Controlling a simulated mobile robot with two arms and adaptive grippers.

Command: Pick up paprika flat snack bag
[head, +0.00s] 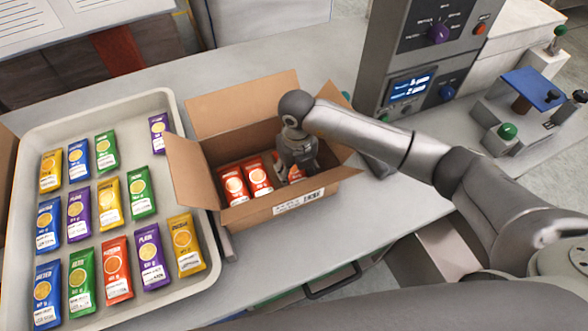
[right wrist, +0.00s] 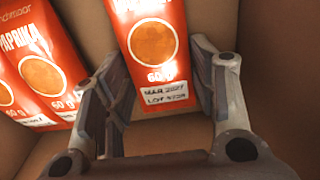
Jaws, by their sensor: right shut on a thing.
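Inside an open cardboard box (head: 252,212) stand red flat snack bags with an orange disc. Two of them, a left one (head: 233,186) and one beside it (head: 258,176), stand together in the left part of the box. My right gripper (head: 296,170) reaches down into the box to their right. In the right wrist view a paprika bag (right wrist: 152,42) marked 60 g lies between its two fingers, and the gripper is shut on it. The wrist view also shows a neighbouring bag lettered PAPRIKA (right wrist: 45,55) to the left, outside the fingers. My left gripper is out of view.
A light tray (head: 212,265) left of the box holds several yellow, blue, green, purple and red bags. The box flaps stand open around my right arm. A grey weighing console (head: 425,50) with a lit display stands behind right. The counter in front of the box is clear.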

